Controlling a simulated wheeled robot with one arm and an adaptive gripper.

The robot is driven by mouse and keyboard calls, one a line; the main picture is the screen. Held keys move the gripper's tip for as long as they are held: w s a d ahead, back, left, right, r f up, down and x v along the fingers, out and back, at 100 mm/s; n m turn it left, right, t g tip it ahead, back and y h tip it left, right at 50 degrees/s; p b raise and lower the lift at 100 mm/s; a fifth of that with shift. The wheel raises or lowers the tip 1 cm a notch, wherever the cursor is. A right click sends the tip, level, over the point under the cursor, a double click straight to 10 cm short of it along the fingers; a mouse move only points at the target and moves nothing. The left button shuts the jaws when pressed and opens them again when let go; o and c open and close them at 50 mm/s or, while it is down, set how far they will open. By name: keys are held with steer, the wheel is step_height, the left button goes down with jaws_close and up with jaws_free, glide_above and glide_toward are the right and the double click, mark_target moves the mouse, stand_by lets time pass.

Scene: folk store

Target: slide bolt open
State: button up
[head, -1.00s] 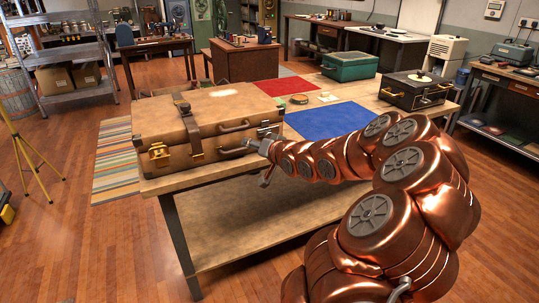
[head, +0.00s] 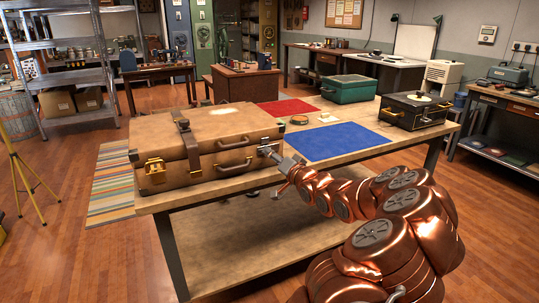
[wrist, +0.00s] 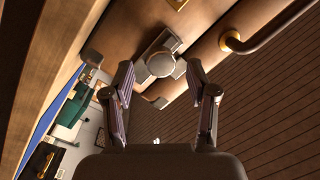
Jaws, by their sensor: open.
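A brown leather suitcase (head: 215,125) lies closed on the wooden table. A metal fitting with a round knob, apparently the bolt (wrist: 160,64), sits on its front near the right end. In the wrist view it shows just ahead of the fingertips, roughly midway between them. My gripper (head: 271,154) is at the suitcase's front right corner. Its two fingers, also seen in the wrist view (wrist: 160,76), are apart with nothing held. I cannot tell whether a finger touches the bolt.
The suitcase's handle (head: 234,143) is left of my gripper; its curved end (wrist: 231,41) is close in the wrist view. A brass latch (head: 154,168) is at the left. The wooden table (head: 350,165) also bears a blue mat (head: 338,140), green case (head: 347,89) and black box (head: 416,109).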

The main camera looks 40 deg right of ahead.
steer(key=shift+x, duration=1.5)
jaws_close()
steer(key=shift+a, duration=0.1)
